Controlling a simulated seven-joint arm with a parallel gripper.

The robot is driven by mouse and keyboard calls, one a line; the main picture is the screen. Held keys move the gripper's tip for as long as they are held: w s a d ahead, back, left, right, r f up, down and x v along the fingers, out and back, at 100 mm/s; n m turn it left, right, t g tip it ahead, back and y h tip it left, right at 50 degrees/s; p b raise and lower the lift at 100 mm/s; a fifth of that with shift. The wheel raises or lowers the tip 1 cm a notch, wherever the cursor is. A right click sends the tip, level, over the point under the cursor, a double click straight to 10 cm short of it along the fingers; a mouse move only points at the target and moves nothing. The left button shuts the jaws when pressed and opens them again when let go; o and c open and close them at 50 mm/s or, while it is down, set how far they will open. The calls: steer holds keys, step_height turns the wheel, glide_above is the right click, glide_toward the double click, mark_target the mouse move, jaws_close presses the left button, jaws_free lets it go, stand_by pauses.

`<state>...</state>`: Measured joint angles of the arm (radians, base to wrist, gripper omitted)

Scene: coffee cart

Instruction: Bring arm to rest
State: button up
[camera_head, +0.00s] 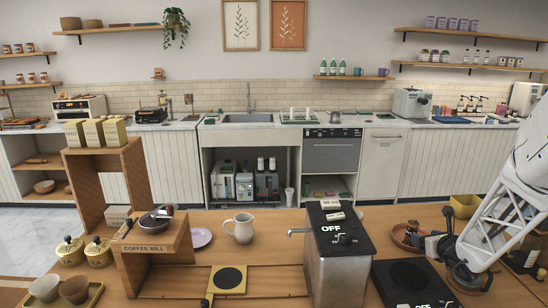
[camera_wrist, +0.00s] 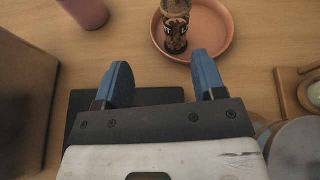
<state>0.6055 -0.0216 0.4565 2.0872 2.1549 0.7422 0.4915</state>
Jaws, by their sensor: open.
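My gripper (camera_wrist: 160,68) is open in the wrist view. Its two blue fingers are spread apart with nothing between them. The fingers point toward an orange-pink plate (camera_wrist: 222,48) with a dark patterned bottle (camera_wrist: 176,34) on it. The fingertips stop short of the bottle. In the head view my gripper (camera_head: 438,244) is at the right, low over the wooden counter, beside the same plate (camera_head: 398,243). My white arm comes down to it from the right edge and hides part of the counter.
A metal unit marked OFF (camera_head: 335,270) stands left of my gripper. A flat black plate marked OFF (camera_head: 412,290) lies below it. A pink cup (camera_wrist: 86,12) is at the wrist view's upper left. A white pitcher (camera_head: 241,229) and coffee mill stand (camera_head: 150,242) are farther left.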

steer(key=s+a+r+n+g+y, duration=0.1)
steer(key=s+a+r+n+g, duration=0.1)
steer(key=a+r+n, duration=0.4)
steer(key=s+a+r+n+g+y, duration=0.2)
steer(key=a+r+n, duration=0.3)
steer(key=a, duration=0.6)
steer(key=s+a+r+n+g+y, duration=0.2)
steer(key=s+a+r+n, duration=0.2)
steer(key=a+r+n, duration=0.2)
steer(key=shift+s+a+r+n, duration=0.2)
steer(key=shift+a+n, duration=0.45)
steer(key=shift+n, duration=0.25)
steer(key=shift+s+a+r+n, duration=0.15)
steer(key=shift+a+n, duration=0.45)
steer(key=shift+n, duration=0.3)
steer(key=s+a+f+n+g+h, duration=0.2)
steer(key=s+n, duration=0.5)
steer(key=s, duration=0.6)
steer(key=s+a+f+n+g+h, duration=0.1)
steer(key=s+a+n+h, duration=0.3)
steer(key=s, duration=0.9)
steer(key=n+g, duration=0.1)
steer(key=n, duration=0.2)
steer(key=shift+a+f+g, duration=0.2)
steer(key=shift+f+g, duration=0.2)
